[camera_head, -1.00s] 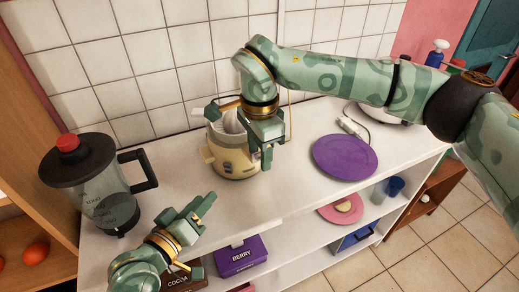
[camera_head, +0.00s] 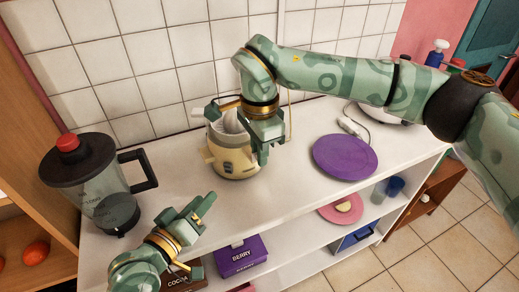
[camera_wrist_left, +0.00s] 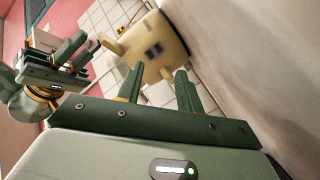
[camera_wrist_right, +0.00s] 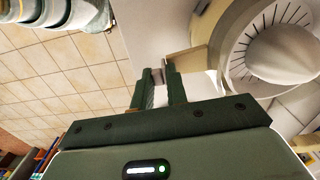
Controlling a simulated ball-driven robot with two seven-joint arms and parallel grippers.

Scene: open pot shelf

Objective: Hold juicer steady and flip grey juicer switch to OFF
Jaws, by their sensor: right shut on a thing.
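The cream juicer (camera_head: 232,160) stands upright on the white shelf top, near the tiled wall. It also fills the upper middle of the left wrist view (camera_wrist_left: 140,42), where a dark grey switch (camera_wrist_left: 153,50) shows on its side. Its ridged white cone (camera_wrist_right: 280,48) shows in the right wrist view. My right gripper (camera_head: 262,155) points down at the juicer's right side and is shut on part of it; the exact grip spot is mostly hidden. My left gripper (camera_head: 208,206) is open and empty, in front of the juicer and apart from it, its fingers (camera_wrist_left: 160,78) towards the switch side.
A blender jug (camera_head: 105,190) with a dark lid and red knob stands at the left. A purple plate (camera_head: 345,157) lies to the right, beside a white plug and cable (camera_head: 350,126). Boxes (camera_head: 240,255) and a pink plate (camera_head: 340,208) are on the lower shelf.

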